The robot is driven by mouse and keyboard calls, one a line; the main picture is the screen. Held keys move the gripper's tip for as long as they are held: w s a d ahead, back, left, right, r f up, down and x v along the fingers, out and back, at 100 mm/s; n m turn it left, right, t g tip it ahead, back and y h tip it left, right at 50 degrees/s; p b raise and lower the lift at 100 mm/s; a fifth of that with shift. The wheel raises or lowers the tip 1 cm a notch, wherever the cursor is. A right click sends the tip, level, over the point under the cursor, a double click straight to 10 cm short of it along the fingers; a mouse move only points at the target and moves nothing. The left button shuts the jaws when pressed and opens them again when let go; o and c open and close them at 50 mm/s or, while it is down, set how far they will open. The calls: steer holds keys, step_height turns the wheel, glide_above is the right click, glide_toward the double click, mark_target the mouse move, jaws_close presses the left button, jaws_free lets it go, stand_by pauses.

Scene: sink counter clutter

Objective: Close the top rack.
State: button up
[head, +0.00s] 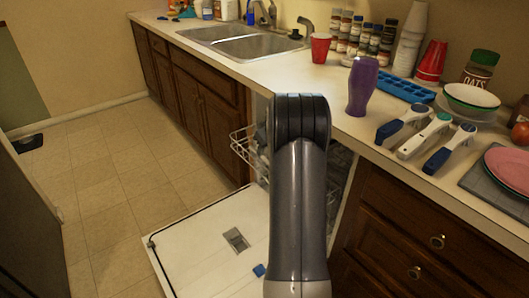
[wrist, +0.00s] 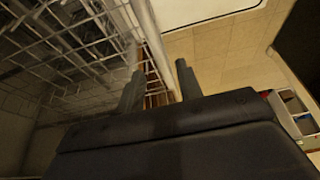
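The dishwasher is open under the counter, its white door (head: 200,240) lowered flat. A white wire rack (head: 243,150) sticks out of the opening to the left of my arm in the head view. In the wrist view, wire racks (wrist: 70,45) fill the left side. My gripper (wrist: 160,80) is open, with its two dark fingers apart. A strip of wires shows between the fingers, but I cannot tell whether they touch it. In the head view my gripper is hidden behind my arm.
The lowered door covers floor before the opening; a blue piece (head: 258,270) lies on it. The counter above holds a purple bottle (head: 362,86), a red cup (head: 320,47) and several brushes (head: 425,135).

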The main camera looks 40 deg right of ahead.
steer(key=v, duration=0.7)
steer(key=shift+p, duration=0.3)
steer(key=shift+s, duration=0.1)
steer(key=shift+c, duration=0.2)
steer(key=shift+a+f, duration=0.1)
steer(key=shift+f, duration=0.05)
steer(key=shift+c, duration=0.7)
steer(key=a+f+n+g+b, duration=0.1)
steer(key=f, duration=0.2)
steer(key=s+a+f+n+g+h+b, duration=0.1)
steer(key=a+f+g, duration=0.1)
steer(key=f, duration=0.1)
steer(key=s+a+f+n+g+b, duration=0.1)
steer(key=a+f, duration=0.1)
steer(key=f, duration=0.1)
steer(key=shift+s+a+n+g, duration=0.15)
steer(key=shift+s+n+g, duration=0.15)
steer(key=shift+n, duration=0.1)
jaws_close()
steer(key=s+a+f+n+g+h+b, duration=0.2)
steer(key=a+f+n+g+h+b, duration=0.2)
steer(key=f+n+h, duration=0.15)
steer(key=w+a+r+n+t+h+b, duration=0.2)
steer(key=w+a+n+t+h+b, duration=0.3)
steer(key=a+n+h, duration=0.55)
steer(key=d+m+h+b, duration=0.1)
steer(key=d+b, duration=0.1)
steer(key=d, duration=1.4)
steer(key=shift+w+m+g, duration=0.35)
steer(key=shift+m+g, duration=0.05)
